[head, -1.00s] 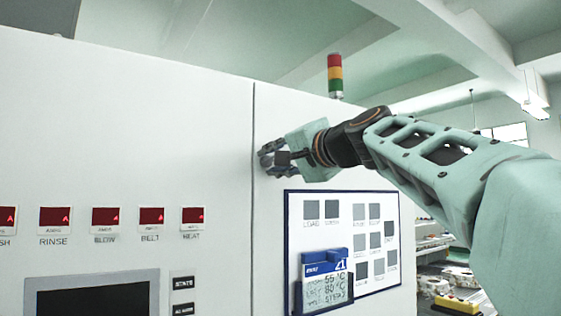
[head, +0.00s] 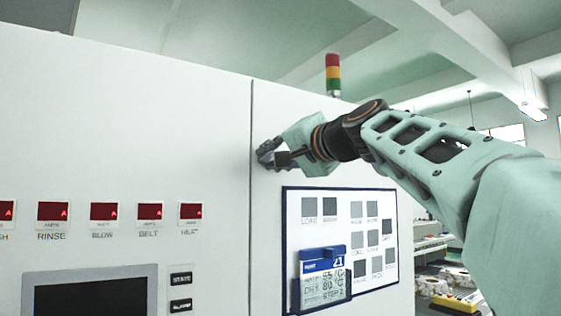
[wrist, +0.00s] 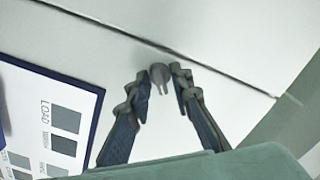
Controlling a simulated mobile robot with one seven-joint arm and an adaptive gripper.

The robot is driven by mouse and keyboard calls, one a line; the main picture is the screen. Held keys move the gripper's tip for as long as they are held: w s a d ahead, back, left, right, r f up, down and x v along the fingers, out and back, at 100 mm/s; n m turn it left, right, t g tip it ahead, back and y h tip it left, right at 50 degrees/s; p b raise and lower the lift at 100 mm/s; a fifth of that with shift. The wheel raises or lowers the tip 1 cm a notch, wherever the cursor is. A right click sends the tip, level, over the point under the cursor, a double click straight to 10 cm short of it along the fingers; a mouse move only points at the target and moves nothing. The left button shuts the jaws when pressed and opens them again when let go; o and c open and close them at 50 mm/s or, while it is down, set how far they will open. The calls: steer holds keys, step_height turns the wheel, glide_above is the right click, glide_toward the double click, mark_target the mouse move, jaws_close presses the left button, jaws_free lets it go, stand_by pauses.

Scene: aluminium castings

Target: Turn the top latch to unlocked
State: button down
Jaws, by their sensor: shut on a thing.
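The top latch (wrist: 160,76) is a small grey round knob with a short tab, on the white panel near a dark seam in the wrist view. The tab points down toward my gripper's base in that view. My gripper (wrist: 159,88) has one finger on each side of the latch and is shut on it. In the head view, my gripper (head: 266,155) is against the white cabinet front, just right of the vertical seam. The fingers hide the latch there.
A blue-framed board (head: 290,215) with grey squares is just below my gripper. A blue-topped display card (head: 325,280) is on the board. Red displays (head: 104,212) and a dark screen (head: 90,298) are at left. A signal tower (head: 333,75) stands behind the cabinet.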

steer(key=n+b, duration=0.3)
steer(key=n, duration=0.2)
steer(key=shift+f, duration=0.15)
steer(key=n+b, duration=0.2)
steer(key=n, duration=0.3)
steer(key=shift+n, duration=0.4)
steer(key=c, duration=2.1)
jaws_free()
steer(key=v, duration=0.7)
steer(key=shift+s+d, duration=0.15)
steer(key=shift+s, duration=0.05)
